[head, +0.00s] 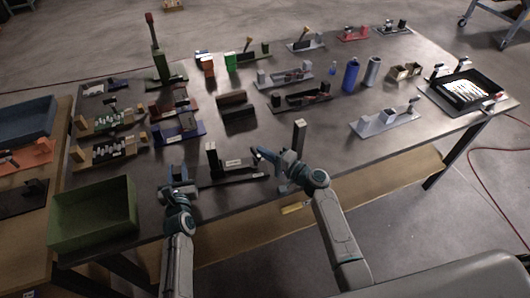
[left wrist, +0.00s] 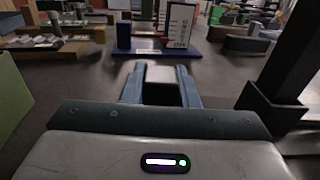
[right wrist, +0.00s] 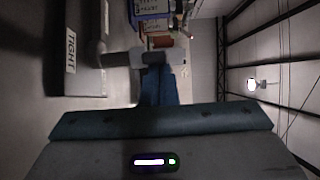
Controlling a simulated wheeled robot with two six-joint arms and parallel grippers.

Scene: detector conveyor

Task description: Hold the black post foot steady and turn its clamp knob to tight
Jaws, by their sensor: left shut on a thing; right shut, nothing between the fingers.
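The black post foot (head: 232,173) lies near the table's front edge, with an upright dark post at its left end and a pale label. The post (left wrist: 290,55) stands at the right in the left wrist view. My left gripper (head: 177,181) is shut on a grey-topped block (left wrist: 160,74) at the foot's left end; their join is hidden. My right gripper (head: 257,155) is shut and empty at the foot's right end. In the right wrist view its fingertips are close to a grey bar-like clamp knob (right wrist: 148,57); I cannot tell whether they touch. A TIGHT label (right wrist: 70,50) is beside it.
A green tray (head: 93,219) stands at the front left. A blue fixture (head: 178,132) and dark blocks (head: 236,112) lie behind the foot. A pale grey fixture (head: 385,121) is to the right. The front table between them is mostly clear.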

